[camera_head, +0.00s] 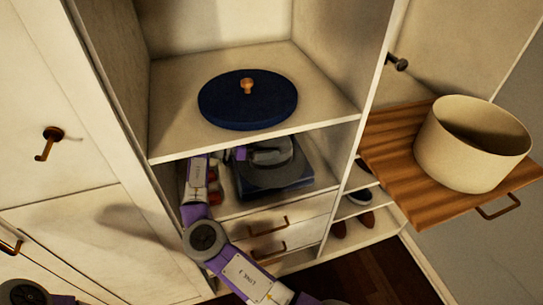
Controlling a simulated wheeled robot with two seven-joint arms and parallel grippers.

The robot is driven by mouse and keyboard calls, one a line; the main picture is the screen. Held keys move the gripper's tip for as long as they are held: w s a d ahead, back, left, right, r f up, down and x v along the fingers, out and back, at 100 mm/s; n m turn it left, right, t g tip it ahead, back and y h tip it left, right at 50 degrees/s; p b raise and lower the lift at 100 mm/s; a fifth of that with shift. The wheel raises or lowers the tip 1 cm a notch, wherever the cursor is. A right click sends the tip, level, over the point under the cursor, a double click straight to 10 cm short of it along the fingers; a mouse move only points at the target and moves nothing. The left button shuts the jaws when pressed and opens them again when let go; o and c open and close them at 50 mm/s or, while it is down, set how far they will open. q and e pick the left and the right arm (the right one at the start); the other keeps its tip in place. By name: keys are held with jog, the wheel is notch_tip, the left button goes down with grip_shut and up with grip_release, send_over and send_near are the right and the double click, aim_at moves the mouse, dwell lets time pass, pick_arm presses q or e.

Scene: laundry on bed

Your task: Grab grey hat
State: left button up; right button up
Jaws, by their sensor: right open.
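The grey hat (272,153) appears as a rounded dark grey shape on the lower shelf, on or just above a dark blue flat box (272,181). Its lower part is dim, so I cannot tell where hat and box meet. My right arm reaches up into this compartment from the bottom. My right gripper (250,154) is at the hat's left side, with its jaws open. The fingertips are small and dark against the hat, and I cannot tell whether they touch it. My left gripper is out of view.
A dark blue round lid (247,100) with a wooden knob lies on the shelf above. A beige round box (470,145) stands open on a wooden pull-out board (395,150) at right. Shoes (359,197) fill a side rack. Red items (213,185) lie beside my arm.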

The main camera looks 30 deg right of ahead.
jog(key=shift+s+d+f, duration=0.1)
jog(key=shift+d, duration=0.3)
jog(key=shift+c, duration=0.3)
jog(key=c, duration=1.3)
jog(key=shift+c, duration=0.2)
